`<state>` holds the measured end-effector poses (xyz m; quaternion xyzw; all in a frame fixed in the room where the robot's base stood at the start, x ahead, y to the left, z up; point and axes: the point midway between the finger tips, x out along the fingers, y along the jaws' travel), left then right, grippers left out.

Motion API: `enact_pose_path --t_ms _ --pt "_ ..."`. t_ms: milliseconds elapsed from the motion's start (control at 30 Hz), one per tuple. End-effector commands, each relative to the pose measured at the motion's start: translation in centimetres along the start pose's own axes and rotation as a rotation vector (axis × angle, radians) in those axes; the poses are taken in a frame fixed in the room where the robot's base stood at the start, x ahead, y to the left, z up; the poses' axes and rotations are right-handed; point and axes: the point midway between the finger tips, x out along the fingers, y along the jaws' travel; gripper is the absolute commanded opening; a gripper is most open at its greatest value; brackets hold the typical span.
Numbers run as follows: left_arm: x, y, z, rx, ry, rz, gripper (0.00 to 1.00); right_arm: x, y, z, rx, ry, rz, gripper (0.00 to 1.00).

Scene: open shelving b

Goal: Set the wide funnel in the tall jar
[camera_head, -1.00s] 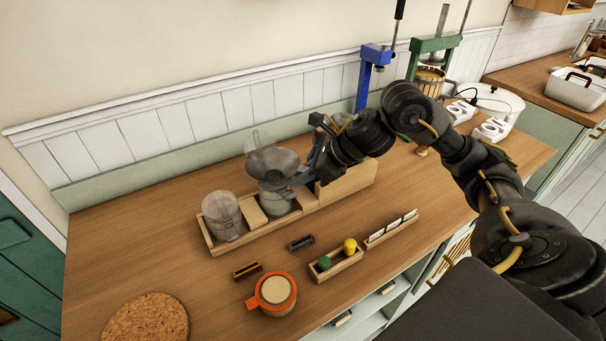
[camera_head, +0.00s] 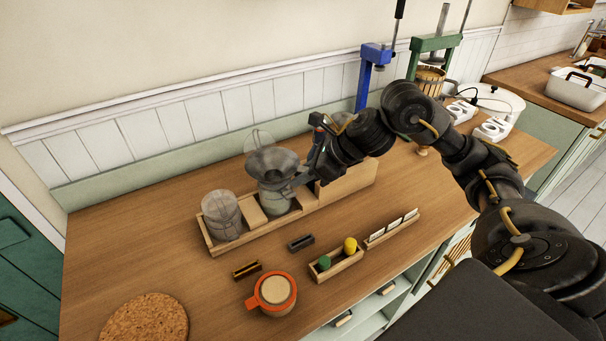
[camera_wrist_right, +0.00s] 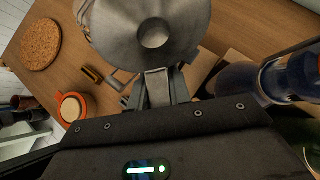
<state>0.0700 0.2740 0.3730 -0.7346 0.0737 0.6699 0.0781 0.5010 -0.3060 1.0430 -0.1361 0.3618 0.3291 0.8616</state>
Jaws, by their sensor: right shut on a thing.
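The wide funnel (camera_head: 272,161) is grey, with a broad flared bowl, and stands over a clear jar (camera_head: 272,202) in the middle of the wooden rack. I take this for the tall jar. The funnel's lower end overlaps the jar in the head view, so I cannot tell how deep it sits. My right gripper (camera_head: 303,178) reaches in from the right, shut on the funnel's side. In the right wrist view the funnel's bowl (camera_wrist_right: 120,32) fills the top, just beyond the fingers (camera_wrist_right: 163,88), and hides the jar. My left gripper is out of view.
The wooden rack (camera_head: 215,249) also holds a squat clear jar (camera_head: 221,216) at its left. A clear round disc stands behind the funnel. An orange-rimmed pot (camera_head: 272,294), a cork mat (camera_head: 147,322) and a small wooden tray (camera_head: 338,270) lie in front. A blue press (camera_head: 364,85) stands behind.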

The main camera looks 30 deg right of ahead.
Motion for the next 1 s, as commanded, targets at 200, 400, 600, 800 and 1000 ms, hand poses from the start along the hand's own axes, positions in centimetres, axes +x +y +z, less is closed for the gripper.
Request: enact_pose_path --t_ms 200,400,600,800,1000 --pt "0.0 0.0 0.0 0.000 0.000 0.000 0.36 0.0 0.0 0.0 0.000 0.000 0.000 0.34" --pt "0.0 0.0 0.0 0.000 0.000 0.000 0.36 0.0 0.0 0.0 0.000 0.000 0.000 0.41" --pt "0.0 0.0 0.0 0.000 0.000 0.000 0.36 0.0 0.0 0.0 0.000 0.000 0.000 0.60" --pt "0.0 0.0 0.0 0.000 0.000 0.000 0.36 -0.1 0.0 -0.1 0.000 0.001 0.000 0.60" --pt "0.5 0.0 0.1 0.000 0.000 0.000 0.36 -2.1 -0.1 -0.1 -0.003 0.001 -0.005 0.60"
